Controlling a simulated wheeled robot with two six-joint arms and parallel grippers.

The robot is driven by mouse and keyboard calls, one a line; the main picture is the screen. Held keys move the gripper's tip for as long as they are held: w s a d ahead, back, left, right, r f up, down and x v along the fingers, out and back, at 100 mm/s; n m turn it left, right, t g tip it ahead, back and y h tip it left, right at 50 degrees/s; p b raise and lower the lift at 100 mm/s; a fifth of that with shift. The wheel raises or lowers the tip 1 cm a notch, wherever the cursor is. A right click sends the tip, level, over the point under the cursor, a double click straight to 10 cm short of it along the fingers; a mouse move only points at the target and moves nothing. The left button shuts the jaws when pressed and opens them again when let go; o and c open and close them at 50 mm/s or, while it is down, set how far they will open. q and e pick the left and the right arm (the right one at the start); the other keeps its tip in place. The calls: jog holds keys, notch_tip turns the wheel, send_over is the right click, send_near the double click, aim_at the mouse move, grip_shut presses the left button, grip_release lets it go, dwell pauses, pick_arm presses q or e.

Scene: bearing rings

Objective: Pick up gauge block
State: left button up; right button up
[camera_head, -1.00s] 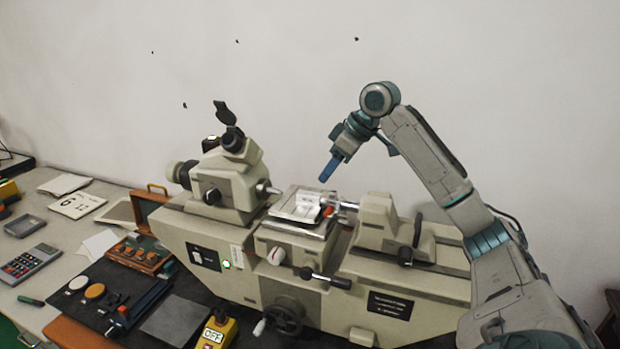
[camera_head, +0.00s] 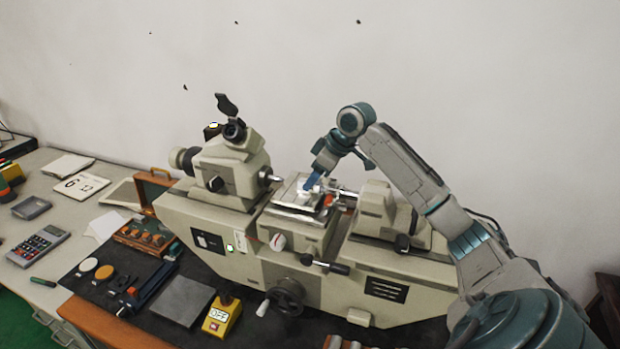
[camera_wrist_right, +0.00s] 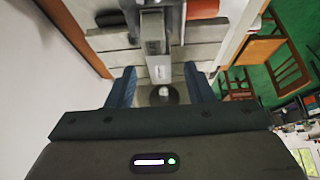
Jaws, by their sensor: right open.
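My right gripper (camera_head: 312,183) is over the metal stage (camera_head: 291,204) in the middle of the beige measuring machine, with its blue fingers pointing down. In the right wrist view its two blue fingers (camera_wrist_right: 160,80) are apart. A small grey metal block (camera_wrist_right: 160,72), which looks like the gauge block, shows between them in that view. I cannot tell whether the fingers touch it. In the head view the block cannot be made out clearly beside the fingers. My left gripper is not in view.
The machine's eyepiece head (camera_head: 228,165) stands left of the gripper and its tailstock (camera_head: 377,210) stands right. A yellow OFF box (camera_head: 221,316), a grey plate (camera_head: 182,301) and a wooden case (camera_head: 145,238) lie in front and to the left.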

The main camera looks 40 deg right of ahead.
jog(key=shift+w+a+f, duration=0.15)
jog(key=shift+w+f, duration=0.1)
jog(key=shift+f, duration=0.3)
grip_shut()
